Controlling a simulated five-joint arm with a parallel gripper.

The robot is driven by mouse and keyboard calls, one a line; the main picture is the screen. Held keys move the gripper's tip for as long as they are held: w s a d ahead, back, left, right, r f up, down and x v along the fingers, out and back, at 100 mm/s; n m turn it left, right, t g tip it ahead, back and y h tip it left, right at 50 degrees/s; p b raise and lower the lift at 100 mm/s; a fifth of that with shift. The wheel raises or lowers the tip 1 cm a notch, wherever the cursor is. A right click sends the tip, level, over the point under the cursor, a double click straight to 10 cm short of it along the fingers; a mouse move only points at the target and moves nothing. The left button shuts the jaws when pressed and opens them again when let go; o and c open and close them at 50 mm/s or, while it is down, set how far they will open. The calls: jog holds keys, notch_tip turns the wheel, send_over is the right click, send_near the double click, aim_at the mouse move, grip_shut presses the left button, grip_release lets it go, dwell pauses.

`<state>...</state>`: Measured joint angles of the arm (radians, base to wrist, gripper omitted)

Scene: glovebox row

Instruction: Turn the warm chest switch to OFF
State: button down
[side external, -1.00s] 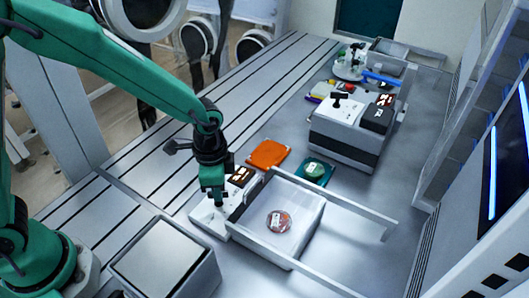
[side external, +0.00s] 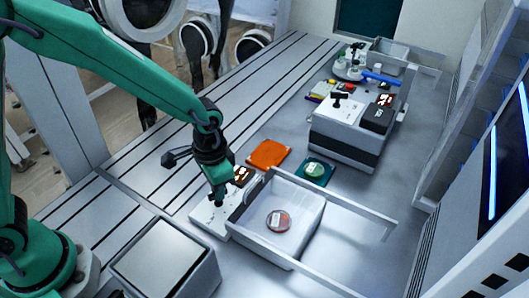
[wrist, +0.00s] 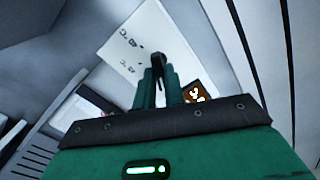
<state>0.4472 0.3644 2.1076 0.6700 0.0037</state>
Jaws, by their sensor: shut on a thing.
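The near chest has a white top panel (side external: 207,219) with printed marks and a small dark display (side external: 243,175). My gripper (side external: 219,200) points down at this panel and is tilted. In the wrist view, my gripper (wrist: 158,75) has its green fingers shut on a black switch handle (wrist: 158,59) above the white panel (wrist: 130,40). The fingers hide most of the switch, so its exact setting cannot be read. A second chest (side external: 342,145) farther back has its own black switch (side external: 338,100) and a dark display (side external: 379,114). I cannot tell from labels which chest is warm.
The near chest's drawer (side external: 250,246) stands open and holds a reddish round dish (side external: 278,220). A grey box (side external: 165,260) stands at the front left. Grooved bench is clear at left.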

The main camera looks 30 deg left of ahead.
jog(key=shift+n, duration=1.1)
jog(key=c, duration=1.5)
grip_release()
jog(key=shift+r, duration=0.1)
jog(key=shift+r, duration=3.85)
